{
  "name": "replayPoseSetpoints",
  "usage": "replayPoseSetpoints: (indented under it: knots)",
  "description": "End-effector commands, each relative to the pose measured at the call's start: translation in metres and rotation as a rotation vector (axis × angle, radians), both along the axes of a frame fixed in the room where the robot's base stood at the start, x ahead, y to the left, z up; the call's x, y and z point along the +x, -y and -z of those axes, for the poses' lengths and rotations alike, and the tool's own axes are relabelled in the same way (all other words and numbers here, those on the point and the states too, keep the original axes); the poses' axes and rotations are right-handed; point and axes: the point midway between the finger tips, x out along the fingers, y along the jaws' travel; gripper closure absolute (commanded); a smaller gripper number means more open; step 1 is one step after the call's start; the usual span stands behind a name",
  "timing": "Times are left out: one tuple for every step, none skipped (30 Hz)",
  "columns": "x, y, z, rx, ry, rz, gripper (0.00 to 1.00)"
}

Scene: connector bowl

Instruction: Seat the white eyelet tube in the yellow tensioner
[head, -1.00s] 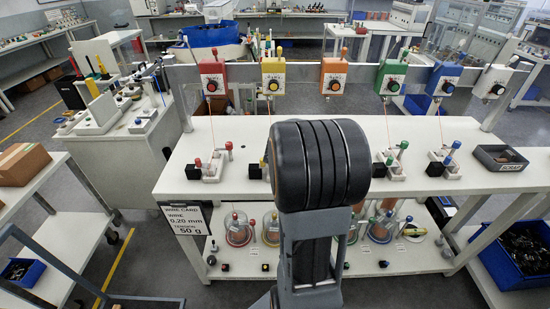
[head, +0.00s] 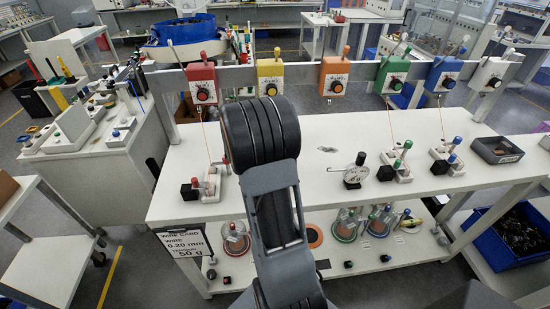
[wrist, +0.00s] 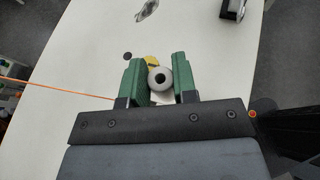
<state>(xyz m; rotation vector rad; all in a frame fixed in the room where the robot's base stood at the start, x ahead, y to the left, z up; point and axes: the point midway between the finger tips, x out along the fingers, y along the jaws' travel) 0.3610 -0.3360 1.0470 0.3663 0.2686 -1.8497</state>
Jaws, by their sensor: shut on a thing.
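The yellow tensioner (head: 270,75) hangs on the rail above the bench, between the red and orange ones, with a dark knob on its front. In the wrist view, the green jaws of my gripper (wrist: 159,78) are closed on a round white piece with a dark hole, seen end-on, which looks like the white eyelet tube (wrist: 157,75). A small yellow part (wrist: 152,61) shows just beyond it; I cannot tell what it belongs to or whether they touch. In the head view my own arm hides the gripper and the bench under the yellow tensioner.
The red tensioner (head: 202,84) and orange tensioner (head: 334,77) flank the yellow one. An orange thread (wrist: 55,90) runs in from the left, close to my gripper. A dial gauge (head: 355,173) stands on the white bench (head: 310,130); the scrap tray (head: 496,150) is at its right end.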

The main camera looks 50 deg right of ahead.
Motion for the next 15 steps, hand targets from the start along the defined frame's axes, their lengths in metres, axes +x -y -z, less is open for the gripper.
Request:
replayPoseSetpoints:
  knots:
    - [0.008, 0.001, 0.011, 0.003, -0.007, -0.001, 0.96]
    - [0.012, 0.002, 0.016, 0.003, -0.006, 0.0, 0.96]
    - [0.018, 0.002, 0.023, 0.003, -0.005, 0.0, 0.96]
    - [0.021, 0.003, 0.027, 0.003, -0.005, 0.0, 0.96]
    - [0.025, 0.003, 0.031, 0.002, -0.003, 0.001, 0.96]
    - [0.029, 0.004, 0.036, 0.002, -0.003, 0.001, 0.96]
    - [0.031, 0.004, 0.04, 0.002, -0.003, 0.002, 0.96]
    - [0.033, 0.005, 0.042, 0.001, -0.001, 0.001, 0.96]
    - [0.036, 0.005, 0.045, 0.002, -0.002, 0.002, 0.96]
    - [0.038, 0.005, 0.047, 0.001, 0.0, 0.002, 0.96]
    - [0.039, 0.005, 0.049, 0.001, 0.0, 0.002, 0.96]
    - [0.04, 0.005, 0.05, 0.001, 0.0, 0.002, 0.96]
    - [0.041, 0.005, 0.051, 0.001, 0.0, 0.002, 0.96]
    - [0.042, 0.006, 0.052, 0.001, 0.0, 0.002, 0.96]
    - [0.043, 0.006, 0.053, 0.001, 0.0, 0.002, 0.96]
